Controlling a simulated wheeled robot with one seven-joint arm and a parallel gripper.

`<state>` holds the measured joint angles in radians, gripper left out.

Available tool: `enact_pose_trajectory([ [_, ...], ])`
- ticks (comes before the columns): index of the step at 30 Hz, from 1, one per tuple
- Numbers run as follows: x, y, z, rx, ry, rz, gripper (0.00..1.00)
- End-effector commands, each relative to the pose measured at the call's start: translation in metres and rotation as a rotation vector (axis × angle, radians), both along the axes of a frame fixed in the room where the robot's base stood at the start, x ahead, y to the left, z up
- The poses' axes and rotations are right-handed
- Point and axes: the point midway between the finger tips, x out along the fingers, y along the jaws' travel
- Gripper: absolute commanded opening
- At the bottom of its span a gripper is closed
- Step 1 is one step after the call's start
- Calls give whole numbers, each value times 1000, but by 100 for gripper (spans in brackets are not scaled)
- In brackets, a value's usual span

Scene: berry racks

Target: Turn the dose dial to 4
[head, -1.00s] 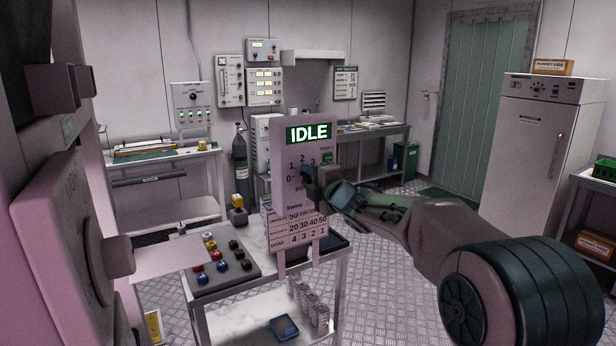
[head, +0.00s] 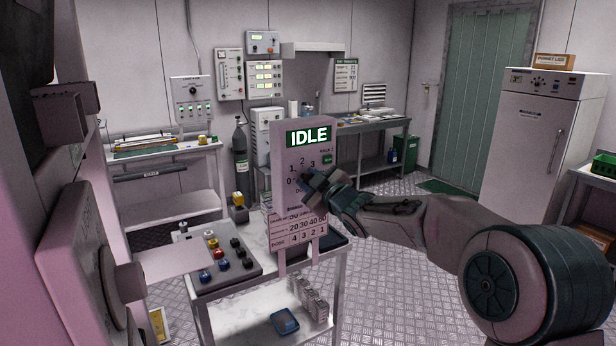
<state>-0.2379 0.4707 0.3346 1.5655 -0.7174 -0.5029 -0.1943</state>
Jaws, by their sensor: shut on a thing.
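The dose panel (head: 290,159) stands upright over the metal bench and its green display reads IDLE. The dial scale (head: 302,161) shows the numbers 0, 1, 2 and 3; the right part of the scale is covered by my gripper. My gripper (head: 309,186) is at the middle of the panel, shut on the dose dial. The dial itself is hidden behind the fingers, so I cannot tell where it points. A chart (head: 297,231) with rows of numbers, its lowest marked DOSE, is on the lower part of the panel.
A control box (head: 215,264) with several coloured buttons lies left of the panel on the bench (head: 254,246). Small containers and a blue tray (head: 285,321) are on its lower shelf. A pink-white body stands close at the left edge.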

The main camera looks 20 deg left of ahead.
Motion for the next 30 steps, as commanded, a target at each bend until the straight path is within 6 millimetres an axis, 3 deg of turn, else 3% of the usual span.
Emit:
enact_pose_trajectory([
  [30, 3, -3, -2, 594, 703, -6, 5],
])
